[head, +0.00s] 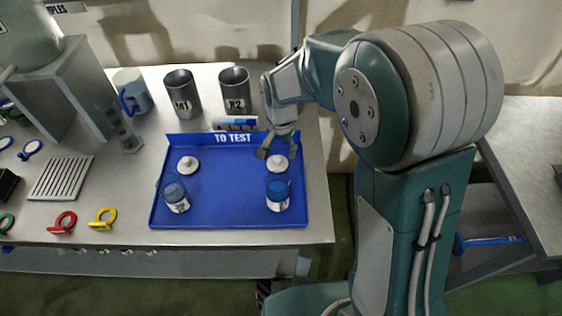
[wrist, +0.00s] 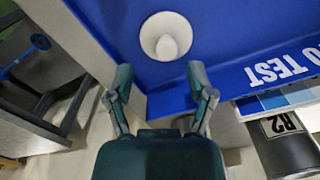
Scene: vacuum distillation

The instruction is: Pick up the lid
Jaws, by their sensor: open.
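Two white round lids with knobs lie in the blue "TO TEST" tray (head: 235,218). The right lid (head: 277,163) is close to my gripper (head: 279,151), and the left lid (head: 188,164) is on the other side of the tray. In the wrist view one white lid (wrist: 167,37) lies flat on the blue tray, ahead of my gripper (wrist: 160,75). The gripper is open and empty, with its fingers spread and apart from the lid.
Metal cups marked M1 (head: 182,95) and R2 (head: 235,92) stand behind the tray. The tray's middle is clear.

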